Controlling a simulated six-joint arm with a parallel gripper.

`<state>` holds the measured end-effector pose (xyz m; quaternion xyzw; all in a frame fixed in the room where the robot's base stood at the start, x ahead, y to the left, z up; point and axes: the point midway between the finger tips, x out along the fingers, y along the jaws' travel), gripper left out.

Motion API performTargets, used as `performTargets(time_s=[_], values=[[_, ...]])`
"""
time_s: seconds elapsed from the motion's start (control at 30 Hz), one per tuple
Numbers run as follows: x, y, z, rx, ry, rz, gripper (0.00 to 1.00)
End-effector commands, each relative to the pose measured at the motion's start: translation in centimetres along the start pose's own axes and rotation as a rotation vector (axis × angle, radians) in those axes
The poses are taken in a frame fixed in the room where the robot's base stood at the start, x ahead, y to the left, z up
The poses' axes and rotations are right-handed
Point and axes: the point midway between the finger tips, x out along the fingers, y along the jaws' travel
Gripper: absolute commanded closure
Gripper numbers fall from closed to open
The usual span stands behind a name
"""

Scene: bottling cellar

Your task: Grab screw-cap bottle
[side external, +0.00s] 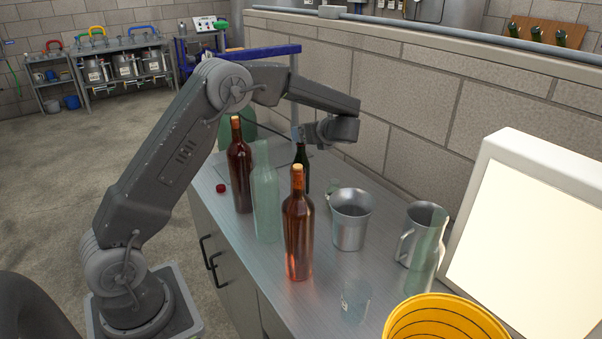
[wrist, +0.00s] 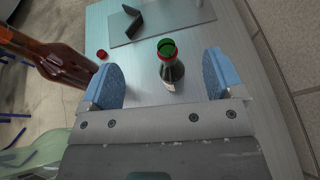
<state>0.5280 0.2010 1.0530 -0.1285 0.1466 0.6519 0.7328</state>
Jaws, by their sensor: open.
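The likely screw-cap bottle is a dark green bottle (side external: 303,170) standing on the metal counter (side external: 330,270), partly hidden behind a brown bottle in the side view. In the wrist view the dark bottle (wrist: 172,70) shows an open green mouth with a red ring. A small red cap (side external: 221,188) lies loose on the counter; it also shows in the wrist view (wrist: 102,54). My gripper (wrist: 162,82) is open, with blue finger pads on either side of the bottle in the picture. I cannot tell whether the bottle is between the pads in depth. No contact shows.
Two brown corked bottles (side external: 298,235) (side external: 240,175) and a pale green clear bottle (side external: 265,200) stand close by. A metal cup (side external: 350,225), metal jug (side external: 418,232), glass (side external: 354,300), yellow ribbed container (side external: 440,320) and bright panel (side external: 545,240) stand right. A block wall (side external: 420,110) runs behind.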

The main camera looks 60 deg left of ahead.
Motion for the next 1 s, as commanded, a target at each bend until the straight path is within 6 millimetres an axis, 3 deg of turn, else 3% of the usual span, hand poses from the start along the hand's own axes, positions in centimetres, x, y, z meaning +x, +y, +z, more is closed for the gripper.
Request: performTargets(time_s=[0.03,0.2,0.4,0.77,1.0], values=[[0.9,0.0,-2.2,0.01,0.001,0.003,0.13],[3.2,0.0,-8.0,0.005,0.002,0.002,0.13],[5.0,0.0,-12.2,-0.001,0.001,-0.001,0.13],[8.5,-0.2,-12.5,-0.005,0.0,0.0,0.13],[11.9,-0.4,-12.2,-0.004,0.002,0.002,0.13]])
